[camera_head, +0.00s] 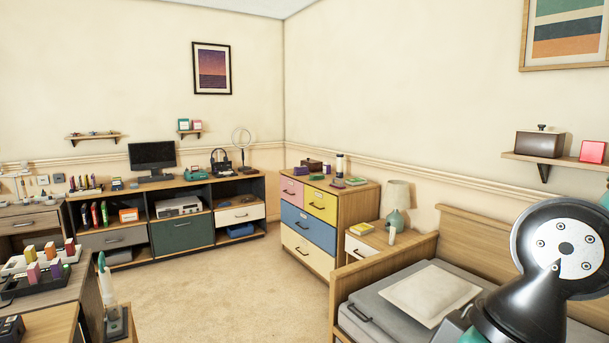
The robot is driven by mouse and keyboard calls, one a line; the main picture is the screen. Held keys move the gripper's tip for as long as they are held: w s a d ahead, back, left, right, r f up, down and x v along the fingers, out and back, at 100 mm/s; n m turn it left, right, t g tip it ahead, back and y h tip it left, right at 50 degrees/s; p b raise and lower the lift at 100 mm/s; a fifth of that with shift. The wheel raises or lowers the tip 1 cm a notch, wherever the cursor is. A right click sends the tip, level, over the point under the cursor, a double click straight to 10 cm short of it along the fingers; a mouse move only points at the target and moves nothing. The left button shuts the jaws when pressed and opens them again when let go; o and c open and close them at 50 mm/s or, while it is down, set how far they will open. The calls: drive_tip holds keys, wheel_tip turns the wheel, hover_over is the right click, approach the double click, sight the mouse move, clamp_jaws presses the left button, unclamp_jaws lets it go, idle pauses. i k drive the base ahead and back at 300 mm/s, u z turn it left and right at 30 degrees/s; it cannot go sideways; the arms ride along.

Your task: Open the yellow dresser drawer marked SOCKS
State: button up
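The dresser (357,206) stands against the right wall near the room's corner, some way across the floor. Its yellow drawer (321,205) is at the upper right of the front, with a dark handle, and looks shut. A small label shows on it, but the word is too small to read. A pink drawer (291,191) is left of it, a blue drawer (308,228) below, and a cream drawer (306,252) at the bottom. My arm's dark rounded links fill the lower right, far from the dresser. My gripper is not visible.
Carpet (215,290) lies open between me and the dresser. A wooden bed (385,259) with a pillow (431,291) is at the right. A nightstand (368,242) with a lamp (397,200) stands beside the dresser. A desk (55,300) is at left, a long shelf unit (218,214) behind.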

sight(322, 204)
drive_tip(key=u, duration=0.65)
drive_tip(key=i, duration=1.85)
drive_tip(key=u, duration=0.2)
drive_tip(key=i, duration=1.9)
drive_tip(key=z, duration=1.05)
drive_tip(key=i, duration=0.65)
drive_tip(key=z, duration=0.35)
